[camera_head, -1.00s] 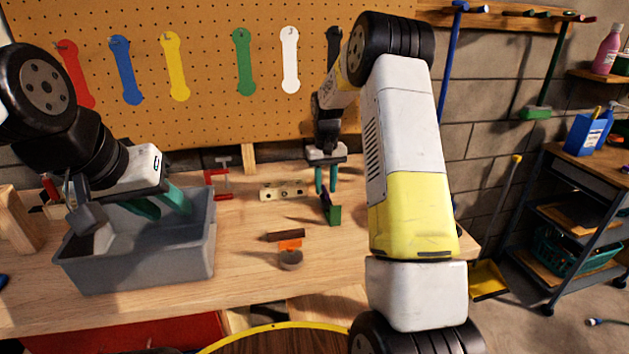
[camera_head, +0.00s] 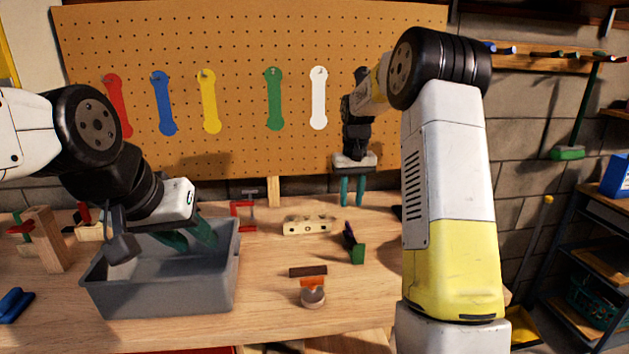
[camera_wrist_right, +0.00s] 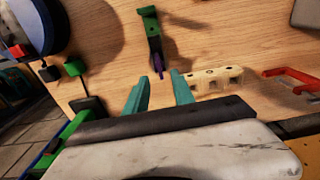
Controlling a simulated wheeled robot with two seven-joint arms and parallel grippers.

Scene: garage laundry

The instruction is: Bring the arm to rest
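My right arm rises in the foreground of the head view and bends over toward the pegboard. Its gripper (camera_head: 352,191) points down above the back of the workbench (camera_head: 270,250), with its teal fingers apart and nothing between them. The same right gripper (camera_wrist_right: 159,90) shows open and empty in the right wrist view. My left gripper (camera_head: 189,237) reaches into the grey bin (camera_head: 165,298) at the left. Its two teal fingers are apart, with no object visible between them. The fingertips and the bin's floor are partly hidden.
A pale wooden block with holes (camera_head: 307,226), a red clamp (camera_head: 242,213), a green-and-purple item (camera_head: 355,245) and a grey round piece (camera_head: 313,297) lie on the bench. The pegboard (camera_head: 250,60) stands behind. A shelf cart (camera_head: 590,240) stands at right.

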